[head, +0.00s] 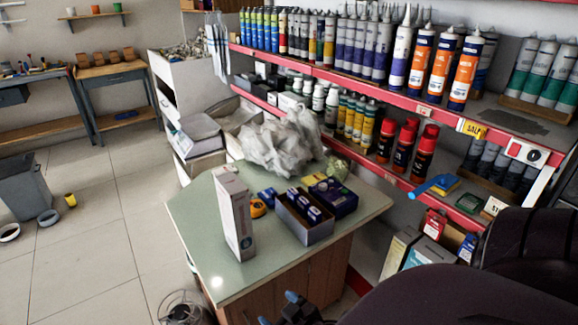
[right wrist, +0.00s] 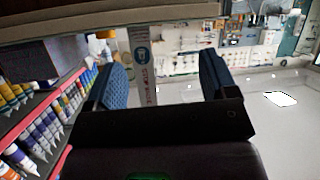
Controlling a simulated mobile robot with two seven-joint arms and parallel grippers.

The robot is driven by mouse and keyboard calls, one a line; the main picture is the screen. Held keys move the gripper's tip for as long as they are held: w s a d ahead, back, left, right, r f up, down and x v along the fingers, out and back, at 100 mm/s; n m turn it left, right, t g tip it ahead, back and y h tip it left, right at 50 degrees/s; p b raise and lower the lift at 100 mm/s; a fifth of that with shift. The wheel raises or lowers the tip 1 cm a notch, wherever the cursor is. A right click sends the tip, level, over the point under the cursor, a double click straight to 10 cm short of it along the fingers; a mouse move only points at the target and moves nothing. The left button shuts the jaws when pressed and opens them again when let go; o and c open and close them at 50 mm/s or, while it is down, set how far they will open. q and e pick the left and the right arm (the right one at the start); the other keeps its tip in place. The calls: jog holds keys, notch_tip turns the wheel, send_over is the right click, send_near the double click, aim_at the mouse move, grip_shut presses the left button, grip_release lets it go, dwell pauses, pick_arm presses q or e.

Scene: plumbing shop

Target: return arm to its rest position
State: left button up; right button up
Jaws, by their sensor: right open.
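My right gripper (head: 277,308) is low in the head view, in front of the near edge of the green-topped table (head: 190,215). It is clear of the things on the table. In the right wrist view its two blue-padded fingers (right wrist: 163,78) stand wide apart. A pale upright strip with a blue mark shows between them, but nothing is clamped. My dark right arm fills the lower right of the head view. My left gripper is out of view.
The table bears a tall white box (head: 233,215), an open box (head: 303,222), an orange tape roll (head: 257,207) and a crumpled plastic bag (head: 280,145). Red-edged shelves (head: 380,88) with tubes and cans run along the right. Floor (head: 110,210) at left is largely open, with a grey bin (head: 25,185).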

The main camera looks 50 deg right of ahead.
jog(key=s+a+f+n+g+y, duration=0.1)
jog(key=s+a+f+g, duration=0.1)
jog(key=s, duration=0.4)
jog(key=shift+s+a+f, duration=0.2)
jog(key=shift+a+f, duration=0.3)
jog(key=shift+f, duration=0.2)
jog(key=shift+c, duration=0.4)
